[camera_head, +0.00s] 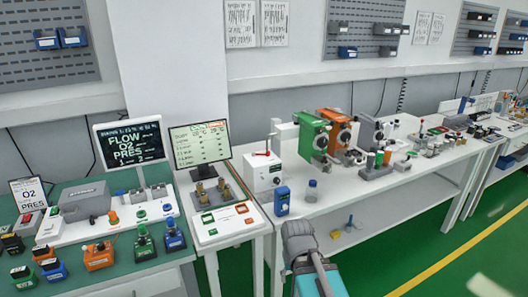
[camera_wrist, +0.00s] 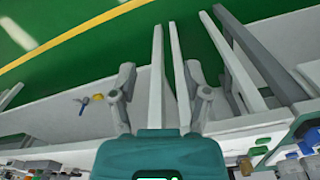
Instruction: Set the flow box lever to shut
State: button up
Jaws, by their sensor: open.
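A white box (camera_head: 263,178) stands at the left end of the long white bench. It has a red lever (camera_head: 264,153) on top and small markings on its front. It looks like the flow box, but its label is too small to read. How the lever is set cannot be told from here. My gripper (camera_wrist: 160,90) shows in the wrist view with its two grey fingers wide apart and nothing between them. In the head view my arm is low in front of the bench, apart from the white box. The lever cannot be made out in the wrist view.
A blue device (camera_head: 282,201) stands just in front of the white box, with a blue-capped bottle (camera_head: 312,191) to its right. Green (camera_head: 313,136) and orange (camera_head: 333,130) units stand behind. A monitor (camera_head: 200,145) is to the left. Green floor (camera_head: 425,245) is clear at right.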

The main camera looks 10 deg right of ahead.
jog(key=shift+d, duration=0.25)
